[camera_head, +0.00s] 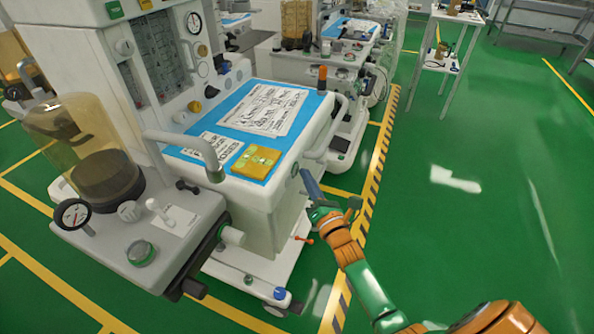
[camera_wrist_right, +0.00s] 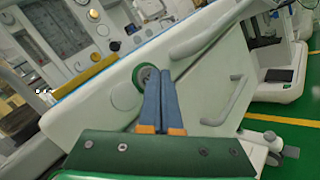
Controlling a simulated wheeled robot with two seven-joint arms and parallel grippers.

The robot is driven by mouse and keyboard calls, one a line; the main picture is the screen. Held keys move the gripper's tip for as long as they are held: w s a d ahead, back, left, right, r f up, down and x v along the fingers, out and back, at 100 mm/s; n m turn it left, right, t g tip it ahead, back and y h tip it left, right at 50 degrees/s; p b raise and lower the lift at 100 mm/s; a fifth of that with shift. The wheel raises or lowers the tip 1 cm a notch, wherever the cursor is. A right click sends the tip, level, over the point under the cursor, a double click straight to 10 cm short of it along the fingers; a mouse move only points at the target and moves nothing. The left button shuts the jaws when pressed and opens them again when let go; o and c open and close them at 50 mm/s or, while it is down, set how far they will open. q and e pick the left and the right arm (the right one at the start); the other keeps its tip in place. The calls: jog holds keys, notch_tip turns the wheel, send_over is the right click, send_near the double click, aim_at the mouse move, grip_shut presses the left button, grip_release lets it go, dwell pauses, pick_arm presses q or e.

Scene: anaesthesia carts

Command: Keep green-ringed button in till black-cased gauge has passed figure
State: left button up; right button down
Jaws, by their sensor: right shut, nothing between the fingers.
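The green-ringed button (camera_wrist_right: 140,73) is on the white side panel of the near cart. In the head view, a small green round shape (camera_head: 295,170) shows on that panel, beside my fingertips. My right gripper (camera_head: 306,172) is shut and empty, its blue fingers pointing at the panel. In the right wrist view, the fingertips (camera_wrist_right: 154,76) overlap the button's right part; I cannot tell whether they press it. A black-cased gauge (camera_head: 73,214) with a white face stands at the front left of the cart; its figures are too small to read. My left gripper is out of view.
A white round gauge (camera_head: 194,22) is higher on the cart, and a green-rimmed round part (camera_head: 141,253) is on its left shelf. A grey handle (camera_head: 325,135) juts out near my right gripper. Green floor on the right is open.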

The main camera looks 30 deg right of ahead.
jog(key=shift+w+a, duration=0.3)
jog(key=shift+w, duration=0.05)
dwell(0.7)
dwell(3.0)
jog(key=shift+s+d, duration=0.55)
jog(key=shift+s, duration=0.1)
jog(key=s+d+p, duration=0.1)
jog(key=s+d, duration=0.2)
jog(key=shift+s+d+p, duration=0.15)
jog(key=shift+s+p, duration=0.15)
jog(key=shift+s, duration=0.1)
